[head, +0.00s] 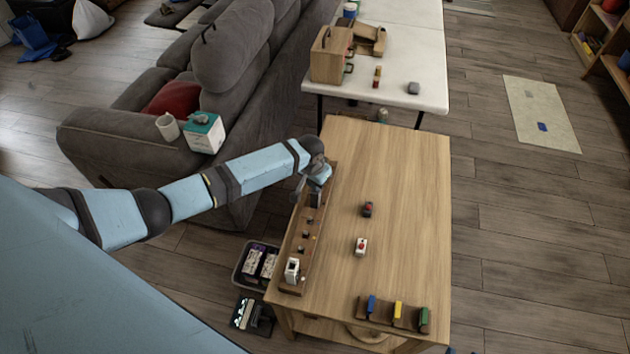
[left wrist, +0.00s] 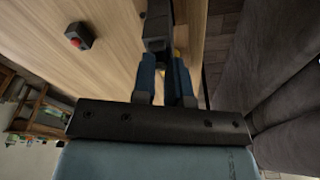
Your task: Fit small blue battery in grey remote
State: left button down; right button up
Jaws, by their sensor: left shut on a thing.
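My left gripper (head: 317,182) is at the far end of a long wooden tray (head: 301,246) on the table's left side. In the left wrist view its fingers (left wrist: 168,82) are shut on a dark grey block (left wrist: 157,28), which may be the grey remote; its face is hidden. The block shows under the gripper in the head view (head: 316,199). A blue piece (head: 371,304), possibly the small blue battery, stands in a wooden rack at the table's near edge, apart from the gripper. My right gripper is not in view.
The rack also holds a yellow piece (head: 397,310) and a green piece (head: 423,318). A white device (head: 292,270) stands in the tray's near end. The right side is clear.

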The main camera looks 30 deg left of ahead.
pick_arm(q)
jog(key=c, duration=1.1)
grip_release()
notch_tip(320, 180, up, 14)
jog(key=s, duration=0.2)
jog(key=s+d+f+m+t+h, duration=0.1)
jog(key=s+d+f+t+h, duration=0.25)
jog(key=s+d+f, duration=0.6)
jog(key=s+t, duration=0.2)
jog(key=s, duration=0.3)
jog(key=s+t, duration=0.1)
jog(key=s, duration=0.5)
jog(key=s+t, duration=0.2)
jog(key=s, duration=0.3)
jog(key=shift+s+d+f+t+y+b, duration=0.1)
jog(key=shift+s+f+t+y+b, duration=0.15)
jog(key=shift+s+f+t+b, duration=0.15)
